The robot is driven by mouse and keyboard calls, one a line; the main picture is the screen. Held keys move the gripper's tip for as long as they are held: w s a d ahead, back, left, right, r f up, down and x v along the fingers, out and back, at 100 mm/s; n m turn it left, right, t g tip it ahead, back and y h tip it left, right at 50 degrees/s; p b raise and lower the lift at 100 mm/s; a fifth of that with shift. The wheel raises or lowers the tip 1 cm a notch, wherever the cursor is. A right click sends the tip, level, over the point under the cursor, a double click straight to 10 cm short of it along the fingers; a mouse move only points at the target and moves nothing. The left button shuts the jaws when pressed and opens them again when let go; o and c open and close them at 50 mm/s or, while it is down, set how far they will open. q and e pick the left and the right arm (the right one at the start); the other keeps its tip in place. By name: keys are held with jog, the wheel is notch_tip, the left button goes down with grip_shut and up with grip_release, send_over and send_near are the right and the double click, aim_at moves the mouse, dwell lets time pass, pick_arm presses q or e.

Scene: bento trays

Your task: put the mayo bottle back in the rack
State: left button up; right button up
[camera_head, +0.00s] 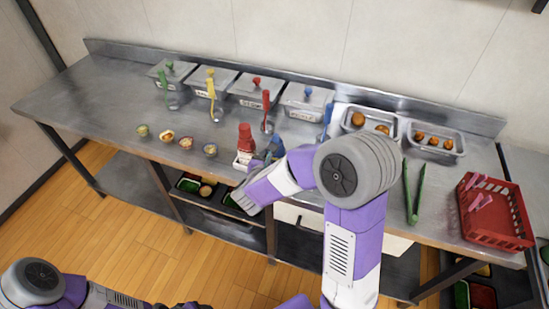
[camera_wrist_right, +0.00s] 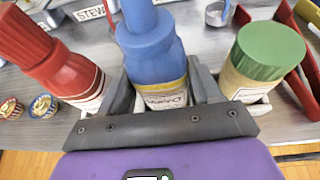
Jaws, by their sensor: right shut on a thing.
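The mayo bottle is blue with a blue cap and a pale label (camera_wrist_right: 152,62); it also shows in the head view (camera_head: 276,146). My right gripper (camera_wrist_right: 163,92) is shut on it, with one finger on each side. The bottle looks about upright, between a red bottle (camera_wrist_right: 52,62) and a green-capped bottle (camera_wrist_right: 262,62). The white rack (camera_head: 242,161) shows in part below the red bottle. The mayo bottle's base is hidden by my gripper, so I cannot tell whether it rests in the rack. My left gripper is out of view.
Several small bowls (camera_head: 168,136) stand left of the rack. Lidded steel containers (camera_head: 255,92) line the back. Open food trays (camera_head: 436,142), green tongs (camera_head: 415,190) and a red basket (camera_head: 495,232) are to the right. The counter's left end is clear.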

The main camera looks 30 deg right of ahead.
jog(key=o, duration=0.7)
jog(key=shift+c, duration=0.2)
jog(key=shift+s, duration=0.1)
jog(key=p+v, duration=0.1)
jog(key=v, duration=0.6)
jog(key=shift+a+p, duration=0.2)
jog(key=shift+p, duration=0.2)
jog(key=shift+s+r, duration=0.1)
jog(key=shift+r, duration=0.05)
